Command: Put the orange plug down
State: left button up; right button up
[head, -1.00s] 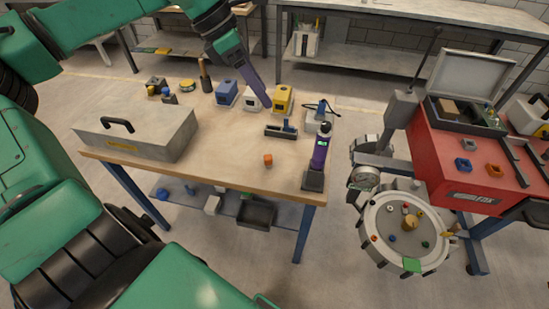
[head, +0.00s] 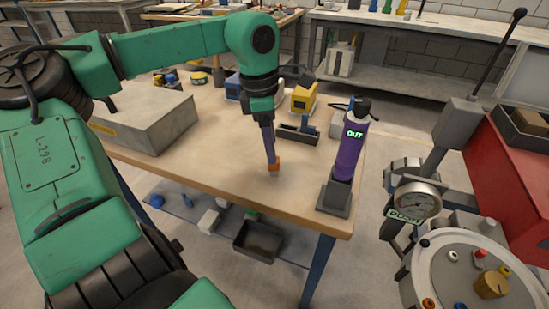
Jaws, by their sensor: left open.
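The orange plug (head: 275,164) stands on the wooden table (head: 225,170), left of the purple device. My left gripper (head: 271,158) points down over the plug, with its tips right at the plug's top. The gripper is open; the picture is too small to show how the fingers sit around the plug. The plug's base seems to rest on the table top. My right gripper is not in view.
A purple device (head: 350,148) reading "OUT" stands in a dark base at the table's right corner. A dark holder (head: 297,134) and yellow box (head: 303,97) stand behind. A grey case (head: 145,118) is at left.

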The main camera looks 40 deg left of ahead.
aim_at(274, 167)
pick_arm(q)
jog(key=f, duration=0.5)
jog(key=shift+w+d, duration=0.2)
jog(key=shift+d, duration=0.1)
grip_shut()
